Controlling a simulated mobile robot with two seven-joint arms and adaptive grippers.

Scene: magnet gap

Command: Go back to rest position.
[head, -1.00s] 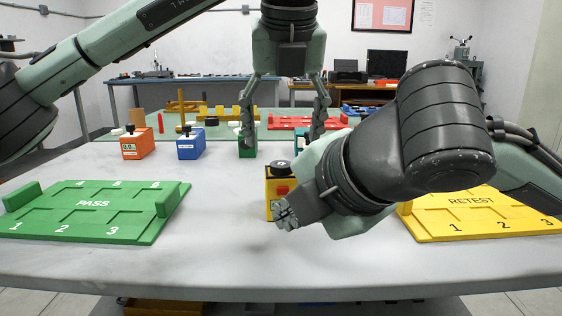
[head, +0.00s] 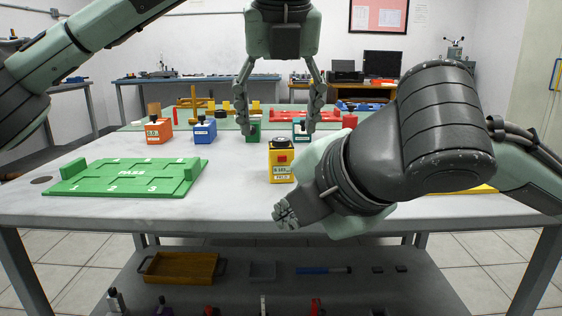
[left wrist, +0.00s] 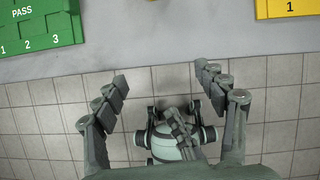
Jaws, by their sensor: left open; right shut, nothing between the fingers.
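My left gripper (head: 280,108) hangs pointing down in the upper middle of the head view, with its two fingers spread and nothing between them. In the left wrist view its open fingers (left wrist: 162,78) are over the tiled floor, with the table edge beyond. My right gripper (head: 287,216) is at the middle of the head view, shut and empty, pointing left and seen in front of the table's front edge. My right arm hides most of the yellow RETEST tray, whose corner shows in the left wrist view (left wrist: 288,9).
The white table (head: 90,207) bears a green PASS tray (head: 70,189), a yellow box (head: 281,173), and orange (head: 158,133), blue (head: 204,134), green (head: 252,135) and teal (head: 301,131) boxes. A lower shelf (head: 230,290) holds a wooden tray (head: 180,267). Floor is clear in front.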

